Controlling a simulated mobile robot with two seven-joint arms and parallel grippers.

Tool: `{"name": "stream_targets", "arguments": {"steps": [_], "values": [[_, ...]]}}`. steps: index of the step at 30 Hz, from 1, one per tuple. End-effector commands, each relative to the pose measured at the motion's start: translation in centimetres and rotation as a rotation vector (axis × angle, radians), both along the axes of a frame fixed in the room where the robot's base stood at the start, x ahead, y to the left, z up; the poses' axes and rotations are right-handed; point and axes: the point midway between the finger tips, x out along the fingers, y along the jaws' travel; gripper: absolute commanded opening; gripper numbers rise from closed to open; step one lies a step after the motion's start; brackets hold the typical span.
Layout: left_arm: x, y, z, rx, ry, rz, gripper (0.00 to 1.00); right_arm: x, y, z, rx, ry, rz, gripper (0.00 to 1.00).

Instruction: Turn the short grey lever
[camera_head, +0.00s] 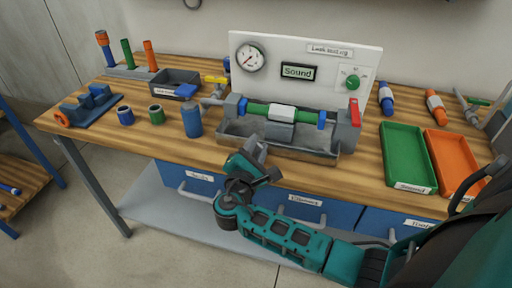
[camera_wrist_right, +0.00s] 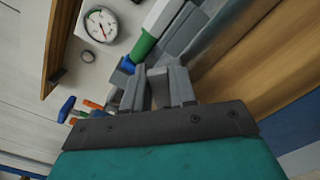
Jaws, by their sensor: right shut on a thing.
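My right gripper (camera_head: 263,158) is in front of the left part of the test rig (camera_head: 235,105), low over the bench edge. In the right wrist view its two grey fingers (camera_wrist_right: 158,86) are close together with a narrow grey piece between them, which looks like the short grey lever. The fingers hide most of this piece, so its angle cannot be told. In that view the rig's blue collar (camera_wrist_right: 127,65) and green tube (camera_wrist_right: 144,45) lie just beyond the fingers. My left gripper is not in view.
A pressure gauge (camera_head: 250,58) and a "Sound" display (camera_head: 298,72) are on the white panel behind the rig. A red lever (camera_head: 354,112) stands at its right end. A blue cylinder (camera_head: 192,120) stands left of it. Green (camera_head: 407,145) and orange (camera_head: 452,152) trays lie right.

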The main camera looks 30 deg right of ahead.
Motion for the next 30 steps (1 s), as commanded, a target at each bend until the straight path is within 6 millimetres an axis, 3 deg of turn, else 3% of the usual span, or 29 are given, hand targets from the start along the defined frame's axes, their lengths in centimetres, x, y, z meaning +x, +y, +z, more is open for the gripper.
{"name": "stream_targets", "arguments": {"steps": [30], "values": [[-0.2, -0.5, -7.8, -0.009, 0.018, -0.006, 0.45, -0.8, -0.8, -2.5, 0.463, -0.545, -0.003, 0.0]]}}
